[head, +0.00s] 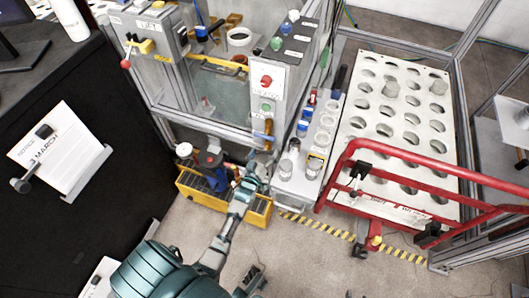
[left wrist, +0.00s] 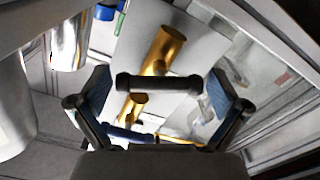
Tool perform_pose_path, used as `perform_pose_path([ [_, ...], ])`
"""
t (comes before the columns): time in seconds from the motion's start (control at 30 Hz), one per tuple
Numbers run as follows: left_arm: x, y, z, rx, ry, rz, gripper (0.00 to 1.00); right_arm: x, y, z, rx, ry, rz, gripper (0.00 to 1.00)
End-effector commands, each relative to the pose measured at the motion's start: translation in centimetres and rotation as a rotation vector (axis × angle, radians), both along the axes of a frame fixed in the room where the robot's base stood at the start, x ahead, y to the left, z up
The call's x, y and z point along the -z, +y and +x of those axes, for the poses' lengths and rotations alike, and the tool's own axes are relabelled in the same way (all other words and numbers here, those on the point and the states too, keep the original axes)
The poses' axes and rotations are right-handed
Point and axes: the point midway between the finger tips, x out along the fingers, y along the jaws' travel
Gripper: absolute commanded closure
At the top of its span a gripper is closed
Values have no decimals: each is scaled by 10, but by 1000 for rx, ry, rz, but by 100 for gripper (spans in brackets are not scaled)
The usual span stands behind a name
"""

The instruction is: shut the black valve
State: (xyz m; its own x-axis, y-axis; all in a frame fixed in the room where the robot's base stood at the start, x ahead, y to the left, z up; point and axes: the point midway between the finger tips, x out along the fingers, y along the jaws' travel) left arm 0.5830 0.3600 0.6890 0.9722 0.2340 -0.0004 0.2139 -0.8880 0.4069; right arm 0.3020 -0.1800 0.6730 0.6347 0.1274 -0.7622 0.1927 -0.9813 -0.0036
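A black bar-shaped handle (left wrist: 160,83), which looks like the black valve, crosses in front of a brass pipe (left wrist: 163,50) in the left wrist view. It lies across the gap between the fingers of my left gripper (left wrist: 160,95), which are spread wide on either side. I see no finger closed on it. In the head view my left gripper (head: 257,163) is just below the brass pipe (head: 268,132), at the front corner of the panel with red and green buttons. The black handle is too small or hidden to make out there. My right gripper is not clearly seen.
A yellow crate (head: 238,212) sits on the floor beside my forearm. A narrow bench with metal cups (head: 285,168) stands right of the gripper. A red rail (head: 420,158) and a white perforated board (head: 400,100) are farther right. Open floor lies in front.

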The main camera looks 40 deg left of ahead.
Motion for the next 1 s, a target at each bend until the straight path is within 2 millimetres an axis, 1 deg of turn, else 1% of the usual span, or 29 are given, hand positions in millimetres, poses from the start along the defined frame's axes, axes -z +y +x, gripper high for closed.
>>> perform_pose_path([
  [0.03,0,0,0,0,0,0,15,0,0,1,0,1,0,60],
  [0.13,1,0,0,0,1,-1,40,0,0,1,1,0,-1,60],
  [0.17,1,0,0,0,1,-1,44,0,0,1,1,1,-1,60],
  [0.3,0,0,0,1,2,12,44,-1,0,1,0,3,-2,60],
  [0.33,-1,0,0,1,5,23,44,0,0,-3,1,21,-5,60],
  [0.47,-4,0,1,0,31,134,44,6,-10,-29,9,156,-37,60],
  [0.6,-3,1,1,0,70,292,44,10,-20,-58,18,301,-71,60],
  [0.7,-2,1,1,0,90,379,44,13,-24,-72,22,368,-86,60],
  [0.8,-1,1,1,0,101,420,44,14,-26,-79,23,397,-92,60],
  [1.0,0,1,0,0,103,426,44,15,-26,-79,23,400,-92,60],
])
